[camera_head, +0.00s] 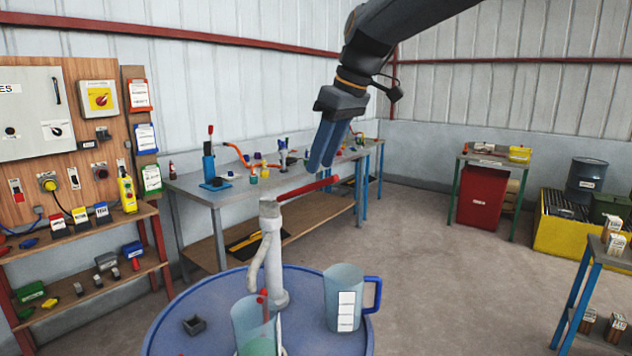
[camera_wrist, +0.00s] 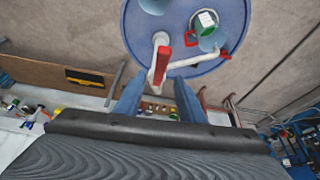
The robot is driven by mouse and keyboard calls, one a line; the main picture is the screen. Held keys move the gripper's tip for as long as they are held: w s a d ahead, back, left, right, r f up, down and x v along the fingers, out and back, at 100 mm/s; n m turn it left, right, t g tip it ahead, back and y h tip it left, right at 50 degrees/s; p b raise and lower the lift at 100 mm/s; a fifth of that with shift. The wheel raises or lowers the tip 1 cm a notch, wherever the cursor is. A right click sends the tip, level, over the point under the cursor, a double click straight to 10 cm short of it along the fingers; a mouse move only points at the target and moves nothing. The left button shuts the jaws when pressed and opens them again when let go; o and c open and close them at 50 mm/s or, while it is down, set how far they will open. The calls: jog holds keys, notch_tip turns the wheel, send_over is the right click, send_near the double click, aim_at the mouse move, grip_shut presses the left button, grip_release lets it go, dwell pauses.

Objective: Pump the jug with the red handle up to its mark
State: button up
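The jug with the red handle (camera_head: 254,328) stands on the blue drum under the pump's spout, with green liquid low inside. Its mark cannot be made out. In the wrist view this jug (camera_wrist: 212,42) is near the drum's rim, partly under the spout. The white hand pump (camera_head: 272,245) rises from the drum top. Its red lever (camera_head: 307,188) sticks out to the right and slightly up; it also shows in the wrist view (camera_wrist: 162,64). My gripper (camera_head: 318,166) is open and empty just above the lever. Its fingers (camera_wrist: 156,90) are apart, with the lever beyond them.
A second jug with a blue handle (camera_head: 343,300) stands on the blue drum (camera_head: 190,310) right of the pump. A small dark block (camera_head: 194,325) lies on the drum's left. A workbench (camera_head: 210,195) stands behind.

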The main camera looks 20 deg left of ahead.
aim_at(311, 185)
jog(key=shift+w+a+f, duration=0.1)
jog(key=shift+w+f, duration=0.05)
jog(key=p+x, duration=0.2)
jog(key=x, duration=0.3)
jog(key=shift+a+f, duration=0.25)
jog(key=shift+f, duration=0.1)
jog(key=shift+p+x, duration=0.3)
jog(key=shift+x, duration=0.55)
jog(key=shift+c, duration=0.4)
grip_shut()
